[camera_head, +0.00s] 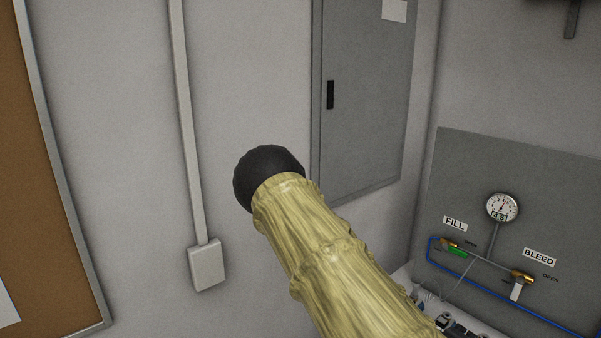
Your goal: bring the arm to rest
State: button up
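My arm, in a yellowish wrinkled sleeve, reaches from the lower right up to the middle of the head view. Its visible far end is a rounded black part, in front of the wall and apart from the grey cabinet as far as I can tell. I cannot make out my gripper or its fingers in this view.
A grey wall cabinet (362,100) stands behind the arm. A grey panel (465,180) at right carries a gauge (502,207), valves and blue tubing. Small dark and metallic parts (452,325) show at the lower right, partly hidden. A corkboard (45,170) hangs at left.

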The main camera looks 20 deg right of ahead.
jog(key=s+a+f+g+y, duration=0.1)
jog(key=s+a+f+y, duration=0.25)
jog(key=a+f, duration=0.75)
jog(key=s+a+f+m+g+y, duration=0.15)
jog(key=s+a+f, duration=0.25)
jog(key=a, duration=0.5)
jog(key=s+a+f+m+y, duration=0.1)
jog(key=s+a+f+y, duration=0.3)
jog(key=a, duration=0.5)
jog(key=s+a+f+m+g+y, duration=0.15)
jog(key=s+a+f, duration=0.3)
jog(key=a, duration=0.45)
notch_tip(320, 180, down, 23)
jog(key=w+b, duration=0.1)
jog(key=b, duration=2.1)
jog(key=shift+d+r+n, duration=0.2)
jog(key=shift+d+n, duration=0.05)
jog(key=shift+n, duration=0.05)
jog(key=shift+d, duration=0.1)
